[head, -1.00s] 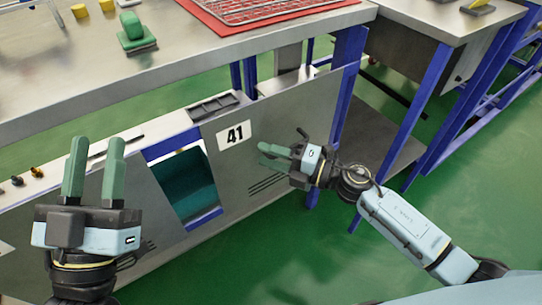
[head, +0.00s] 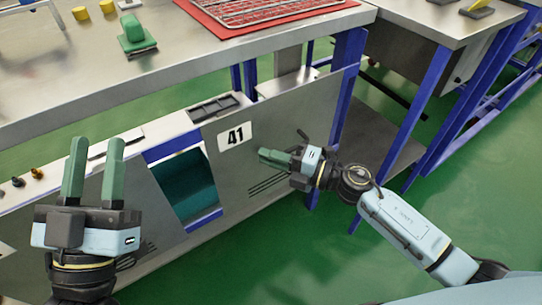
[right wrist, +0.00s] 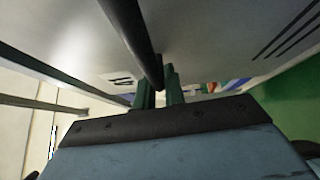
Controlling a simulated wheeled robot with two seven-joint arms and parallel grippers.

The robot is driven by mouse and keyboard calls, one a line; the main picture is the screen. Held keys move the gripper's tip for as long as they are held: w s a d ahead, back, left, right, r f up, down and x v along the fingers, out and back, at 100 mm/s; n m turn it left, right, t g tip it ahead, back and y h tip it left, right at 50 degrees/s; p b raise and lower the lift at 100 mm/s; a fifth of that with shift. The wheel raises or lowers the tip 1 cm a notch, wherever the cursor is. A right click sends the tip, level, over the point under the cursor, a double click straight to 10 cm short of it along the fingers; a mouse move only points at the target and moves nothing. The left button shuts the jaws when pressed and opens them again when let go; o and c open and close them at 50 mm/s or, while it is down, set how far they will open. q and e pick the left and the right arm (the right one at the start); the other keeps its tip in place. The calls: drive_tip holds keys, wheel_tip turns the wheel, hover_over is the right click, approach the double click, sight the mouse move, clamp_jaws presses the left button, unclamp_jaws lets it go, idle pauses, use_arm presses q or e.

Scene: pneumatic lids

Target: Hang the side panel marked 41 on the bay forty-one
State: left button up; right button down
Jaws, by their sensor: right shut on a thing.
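The grey side panel marked 41 (head: 290,120) stands upright below the workbench, with its black-on-white label (head: 235,136) facing me. My right gripper (head: 272,157) is at the panel's face, right of the label, with its green fingers together. In the right wrist view the fingers (right wrist: 159,90) are shut around a dark bar handle (right wrist: 128,30) in front of the panel's grey surface (right wrist: 205,30). To the left of the panel is a blue-framed opening (head: 187,185) with a teal inside. My left gripper (head: 92,168) is open and empty, at the left front.
The steel workbench (head: 190,70) overhangs the panel and carries a green block (head: 135,35) and a red mat (head: 212,22). A blue bench leg (head: 347,95) stands close behind the panel's right end. Green floor (head: 300,250) is clear in front.

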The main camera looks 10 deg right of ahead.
sight(253, 143)
drive_tip(key=shift+r+p, duration=1.4)
drive_tip(key=shift+r, duration=0.2)
drive_tip(key=s+d+p, duration=0.2)
drive_tip(key=s+d, duration=0.1)
drive_tip(key=s, duration=0.6)
drive_tip(key=shift+s+d, duration=0.15)
drive_tip(key=shift+d, duration=0.05)
idle(0.5)
